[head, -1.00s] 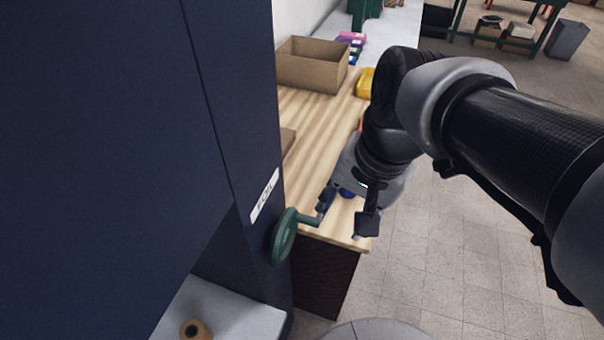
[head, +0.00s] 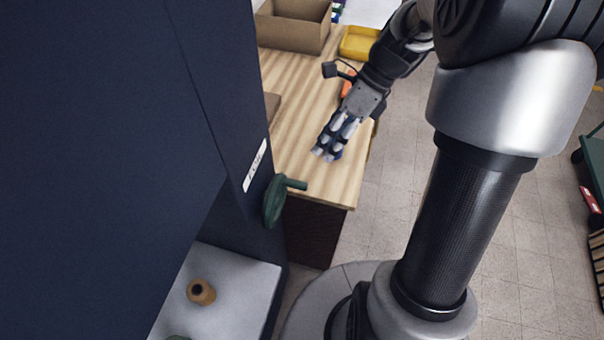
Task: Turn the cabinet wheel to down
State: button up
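The cabinet wheel (head: 274,201) is a dark green handwheel on the side of the dark blue cabinet (head: 120,150), below a white label. It shows nearly edge-on, and its handle (head: 296,184) sticks out to the right from the upper part of the rim. My gripper (head: 325,153) is above the wooden worktop, up and to the right of the wheel, apart from it. Its fingers point down and left and lie close together in this view; the angle hides how far apart they are. I see nothing held between them.
The wooden worktop (head: 290,120) carries a cardboard box (head: 292,32), a yellow bin (head: 358,43) and an orange item (head: 347,86). A label (head: 256,166) is on the cabinet. A tan spool (head: 201,291) stands on a pale shelf (head: 243,277).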

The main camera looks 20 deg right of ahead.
aim_at(300, 182)
jog(key=b+x, duration=0.3)
jog(key=x, duration=0.9)
jog(key=shift+a+f, duration=0.1)
jog(key=shift+c, duration=0.4)
grip_shut()
